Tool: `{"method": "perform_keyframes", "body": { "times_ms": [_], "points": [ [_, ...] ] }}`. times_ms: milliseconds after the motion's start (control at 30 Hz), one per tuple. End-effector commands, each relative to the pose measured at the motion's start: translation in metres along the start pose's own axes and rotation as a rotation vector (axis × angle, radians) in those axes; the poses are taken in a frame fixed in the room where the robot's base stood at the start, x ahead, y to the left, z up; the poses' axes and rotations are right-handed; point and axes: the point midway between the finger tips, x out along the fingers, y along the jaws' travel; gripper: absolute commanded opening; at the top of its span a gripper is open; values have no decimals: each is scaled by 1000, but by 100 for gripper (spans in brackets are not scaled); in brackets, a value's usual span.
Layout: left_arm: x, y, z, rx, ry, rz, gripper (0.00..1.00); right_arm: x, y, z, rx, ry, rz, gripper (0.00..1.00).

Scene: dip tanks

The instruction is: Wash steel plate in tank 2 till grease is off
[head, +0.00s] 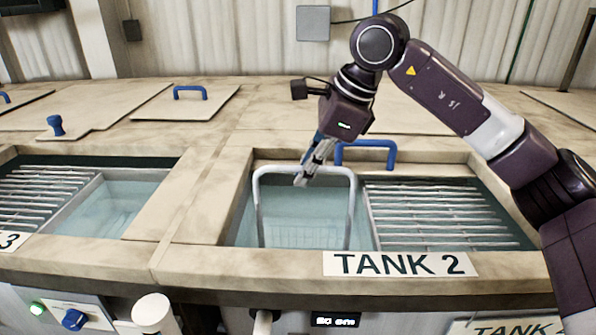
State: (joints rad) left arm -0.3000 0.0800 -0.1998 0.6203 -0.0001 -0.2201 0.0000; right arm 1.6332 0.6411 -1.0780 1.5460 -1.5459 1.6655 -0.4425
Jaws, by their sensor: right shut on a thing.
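Tank 2 (400,264), labelled on its front rim, is open and holds clear bluish liquid. A wire basket (257,205) with a tall pale loop handle stands in the left part of the tank, its mesh under the liquid. My right gripper (304,178) points down at the top bar of the handle and is shut on it. I cannot make out a steel plate or any grease in the basket. My left gripper is out of view.
A slatted rack (440,215) fills the right part of tank 2. A blue handle (366,153) stands behind the gripper. Tank 3 (130,205) is open at left with a similar rack. Flat lids (190,105) lie behind. A blue knob (74,319) and green light (38,308) are below.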

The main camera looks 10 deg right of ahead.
Motion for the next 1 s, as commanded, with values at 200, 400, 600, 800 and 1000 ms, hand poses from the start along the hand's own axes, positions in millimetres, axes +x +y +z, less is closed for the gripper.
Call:
{"method": "perform_keyframes", "body": {
  "times_ms": [200, 400, 600, 800, 1000],
  "points": [
    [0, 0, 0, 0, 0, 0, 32, -3, 0, -1, -2, -4, -2, 0],
    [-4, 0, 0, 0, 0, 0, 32, -7, -1, 1, -2, -4, -3, 0],
    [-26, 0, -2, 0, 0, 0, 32, -32, -7, 11, -3, -5, -3, 0],
    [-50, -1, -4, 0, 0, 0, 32, -59, -12, 22, -2, -5, -3, 0],
    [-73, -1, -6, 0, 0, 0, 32, -86, -18, 33, -2, -4, -2, 0]
  ]
}}
